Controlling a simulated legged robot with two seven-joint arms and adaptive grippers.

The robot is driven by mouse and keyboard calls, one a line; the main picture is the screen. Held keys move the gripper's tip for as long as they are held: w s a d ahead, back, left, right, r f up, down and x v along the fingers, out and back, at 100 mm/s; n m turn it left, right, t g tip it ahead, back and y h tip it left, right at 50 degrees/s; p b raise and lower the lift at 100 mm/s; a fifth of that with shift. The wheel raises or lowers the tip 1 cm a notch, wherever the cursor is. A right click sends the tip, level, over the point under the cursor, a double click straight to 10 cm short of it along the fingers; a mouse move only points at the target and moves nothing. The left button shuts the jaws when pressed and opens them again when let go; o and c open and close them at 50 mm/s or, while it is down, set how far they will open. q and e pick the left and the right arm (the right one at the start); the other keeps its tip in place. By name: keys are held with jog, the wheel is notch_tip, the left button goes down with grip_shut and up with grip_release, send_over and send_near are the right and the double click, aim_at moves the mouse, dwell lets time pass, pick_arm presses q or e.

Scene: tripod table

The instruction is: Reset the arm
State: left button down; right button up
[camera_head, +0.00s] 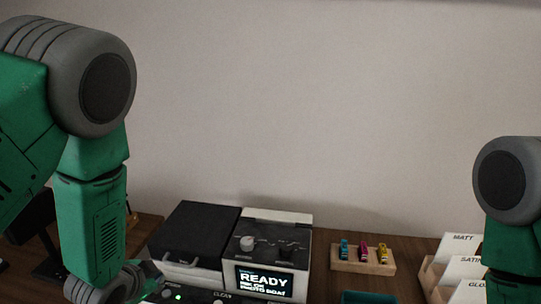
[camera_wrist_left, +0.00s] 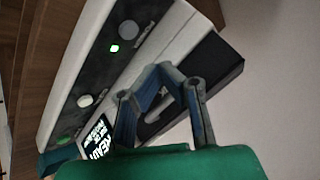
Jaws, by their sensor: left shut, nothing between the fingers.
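My left arm comes down on the left of the head view, and its gripper (camera_head: 150,274) is low in the picture, in front of the black and white machine (camera_head: 272,249). In the left wrist view the gripper (camera_wrist_left: 160,70) has its fingers together with nothing between them. The machine's control panel (camera_wrist_left: 92,62), with a green light and knobs, lies beyond the fingers there. I cannot tell whether the fingers touch the machine. My right arm shows at the right edge of the head view; its gripper is out of the picture.
The machine's lit screen (camera_head: 264,281) reads READY. A dark box (camera_head: 195,232) with a handle adjoins it. A wooden block (camera_head: 363,262) holds small blue, pink and yellow items. A card rack (camera_head: 437,275) stands at right. A dark teal thing (camera_head: 369,297) is at the bottom edge.

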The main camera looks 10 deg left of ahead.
pick_arm(q)
jog(key=s+d+f+n+g+b, duration=0.1)
jog(key=s+f+n+g+b, duration=0.2)
jog(key=s+f, duration=0.7)
jog(key=s+d+f+n+g+b, duration=0.2)
jog(key=s+f+n+g+b, duration=0.2)
jog(key=s+f, duration=0.6)
jog(key=s+g, duration=0.1)
jog(key=s, duration=0.7)
jog(key=shift+s+d+f+n+b, duration=0.15)
jog(key=shift+s+d+n+b, duration=0.05)
jog(key=shift+s+n+b, duration=0.1)
jog(key=shift+w, duration=0.15)
